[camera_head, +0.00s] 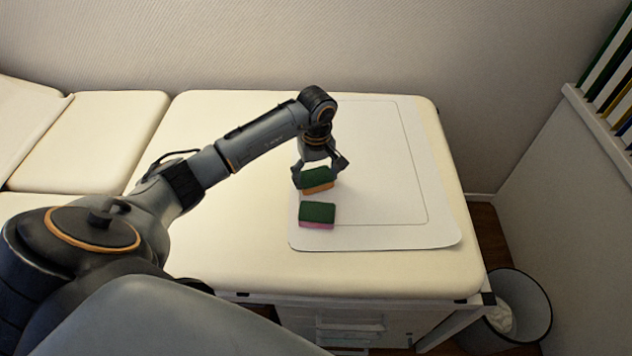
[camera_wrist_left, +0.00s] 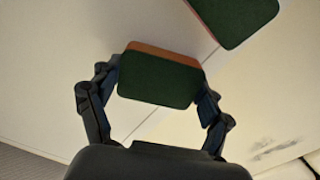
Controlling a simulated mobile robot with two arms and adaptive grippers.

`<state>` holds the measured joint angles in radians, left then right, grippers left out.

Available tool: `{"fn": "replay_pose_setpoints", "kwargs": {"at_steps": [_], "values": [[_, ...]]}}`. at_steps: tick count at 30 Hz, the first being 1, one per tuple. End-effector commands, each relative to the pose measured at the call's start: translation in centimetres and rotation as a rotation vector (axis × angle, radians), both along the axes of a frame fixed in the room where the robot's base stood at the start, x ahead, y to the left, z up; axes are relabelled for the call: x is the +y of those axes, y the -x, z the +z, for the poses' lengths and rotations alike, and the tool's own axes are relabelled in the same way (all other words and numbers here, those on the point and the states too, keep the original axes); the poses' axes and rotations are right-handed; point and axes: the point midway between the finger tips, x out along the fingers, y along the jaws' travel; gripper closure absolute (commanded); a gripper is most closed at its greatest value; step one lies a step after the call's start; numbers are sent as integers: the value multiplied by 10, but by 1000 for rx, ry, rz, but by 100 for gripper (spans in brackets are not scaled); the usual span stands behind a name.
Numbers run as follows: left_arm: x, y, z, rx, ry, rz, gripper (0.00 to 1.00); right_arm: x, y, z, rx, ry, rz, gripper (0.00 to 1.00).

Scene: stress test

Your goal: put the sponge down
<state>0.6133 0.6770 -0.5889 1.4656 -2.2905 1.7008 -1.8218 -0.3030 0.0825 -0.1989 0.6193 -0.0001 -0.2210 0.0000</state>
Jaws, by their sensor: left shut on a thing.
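My left gripper (camera_head: 320,172) is shut on a sponge with a dark green top and an orange body (camera_head: 318,187). The held sponge also shows between the fingers in the left wrist view (camera_wrist_left: 158,80). A second sponge (camera_head: 317,213), green on top and pink below, lies on the white mat (camera_head: 375,238), just in front of the held one. It shows at the top of the left wrist view (camera_wrist_left: 235,18). I cannot tell whether the held sponge touches the mat. My right gripper is not in view.
The mat lies on a cream padded couch (camera_head: 235,255) against a wall. The mat's right part is clear. A bin (camera_head: 520,308) stands on the floor at the lower right. A shelf with colored folders (camera_head: 610,85) is at the right edge.

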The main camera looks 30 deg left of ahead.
Motion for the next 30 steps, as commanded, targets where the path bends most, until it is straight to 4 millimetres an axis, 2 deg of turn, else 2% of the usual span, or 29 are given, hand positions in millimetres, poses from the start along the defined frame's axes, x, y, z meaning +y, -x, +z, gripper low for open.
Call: {"fn": "replay_pose_setpoints", "kwargs": {"at_steps": [1,8,13,14,16,17,30], "values": [[-1,0,-9,0,2,0,51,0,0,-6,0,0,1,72],[0,0,-7,-1,0,0,51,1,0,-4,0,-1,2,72],[0,0,-13,-2,-1,-1,51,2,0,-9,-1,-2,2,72],[0,0,-11,-3,0,-1,18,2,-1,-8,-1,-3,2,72],[0,0,-11,-2,0,-1,3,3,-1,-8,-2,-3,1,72],[0,0,-11,-2,0,-1,0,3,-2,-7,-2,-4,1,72],[0,0,-5,-2,1,0,0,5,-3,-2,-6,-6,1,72]]}}
